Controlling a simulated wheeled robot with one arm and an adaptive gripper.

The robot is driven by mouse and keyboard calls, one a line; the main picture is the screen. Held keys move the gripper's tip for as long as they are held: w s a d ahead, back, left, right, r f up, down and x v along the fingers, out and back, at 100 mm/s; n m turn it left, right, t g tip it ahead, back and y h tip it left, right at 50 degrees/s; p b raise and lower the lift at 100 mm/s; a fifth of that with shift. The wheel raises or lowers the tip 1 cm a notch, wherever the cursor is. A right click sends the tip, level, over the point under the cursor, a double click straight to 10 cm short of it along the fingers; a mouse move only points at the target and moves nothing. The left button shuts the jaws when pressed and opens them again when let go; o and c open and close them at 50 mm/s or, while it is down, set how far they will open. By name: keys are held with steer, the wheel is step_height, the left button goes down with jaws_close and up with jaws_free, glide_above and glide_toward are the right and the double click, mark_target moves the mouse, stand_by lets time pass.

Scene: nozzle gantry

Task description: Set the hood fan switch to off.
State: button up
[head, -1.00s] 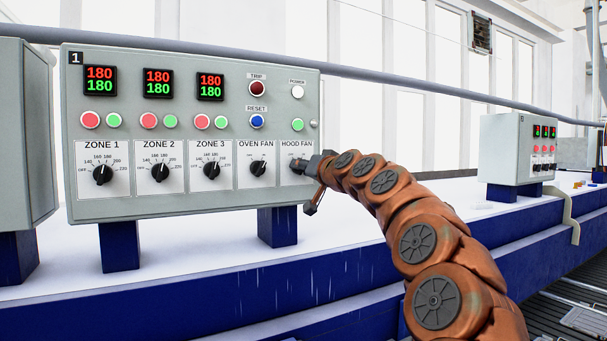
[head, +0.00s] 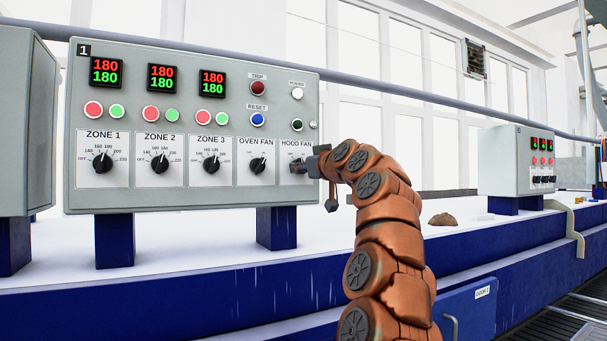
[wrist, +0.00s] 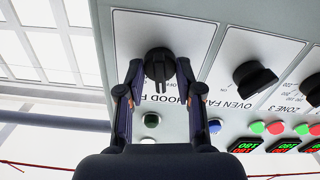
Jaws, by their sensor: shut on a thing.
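The hood fan switch (head: 295,167) is a black rotary knob on a white plate, at the lower right of the grey control panel (head: 190,197). It also shows in the wrist view (wrist: 158,66), where the panel appears upside down. My gripper (head: 304,165) reaches it from the right, with its two fingers on either side of the knob, shut on it. In the wrist view my gripper (wrist: 160,78) frames the knob. The lamp (head: 297,125) above the HOOD FAN label is dark green. The fingers partly hide the scale, so I cannot read the pointer's exact position.
The oven fan knob (head: 258,166) sits close on the left, with the zone knobs beyond it. A blue reset button (head: 257,119) and red trip lamp (head: 257,88) are above. A second panel (head: 515,160) stands farther right. Free room lies right of the first panel.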

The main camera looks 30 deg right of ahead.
steer(key=shift+n+b, duration=0.3)
steer(key=shift+n, duration=1.7)
steer(key=o, duration=1.2)
steer(key=shift+c, duration=0.2)
steer(key=s+a, duration=0.1)
steer(key=s, duration=1)
steer(key=shift+s, duration=0.4)
